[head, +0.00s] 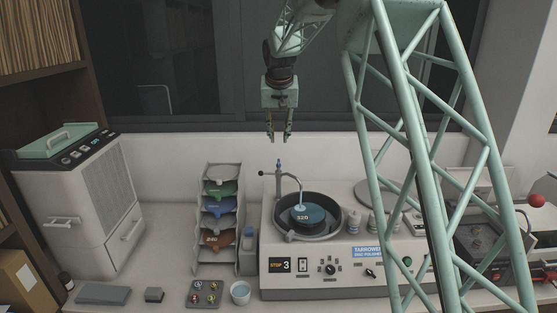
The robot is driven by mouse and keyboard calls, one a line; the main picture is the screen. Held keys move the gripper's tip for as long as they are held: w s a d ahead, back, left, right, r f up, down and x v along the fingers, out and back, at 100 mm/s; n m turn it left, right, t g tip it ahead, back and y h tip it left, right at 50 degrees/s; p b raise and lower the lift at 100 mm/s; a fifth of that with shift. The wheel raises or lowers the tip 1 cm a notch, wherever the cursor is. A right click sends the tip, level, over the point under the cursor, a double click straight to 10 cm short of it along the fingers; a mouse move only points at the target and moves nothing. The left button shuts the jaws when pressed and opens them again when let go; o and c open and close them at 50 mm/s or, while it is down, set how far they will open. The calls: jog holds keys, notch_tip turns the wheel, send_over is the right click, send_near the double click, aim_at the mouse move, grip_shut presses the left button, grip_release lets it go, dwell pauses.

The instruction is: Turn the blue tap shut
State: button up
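The tap's handle direction is too small to read. My gripper (279,138) points down, open and empty, and appears above the tap in the picture, apart from it.
A dark-knobbed side lever (262,172) stands by the tap. My lattice arm link covers part of the right side.

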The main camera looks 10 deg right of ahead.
aim_at(279, 163)
jog(key=shift+p+x, duration=1.05)
jog(key=shift+x, duration=5.8)
jog(key=shift+s, duration=0.1)
jog(key=shift+c, duration=0.3)
grip_shut()
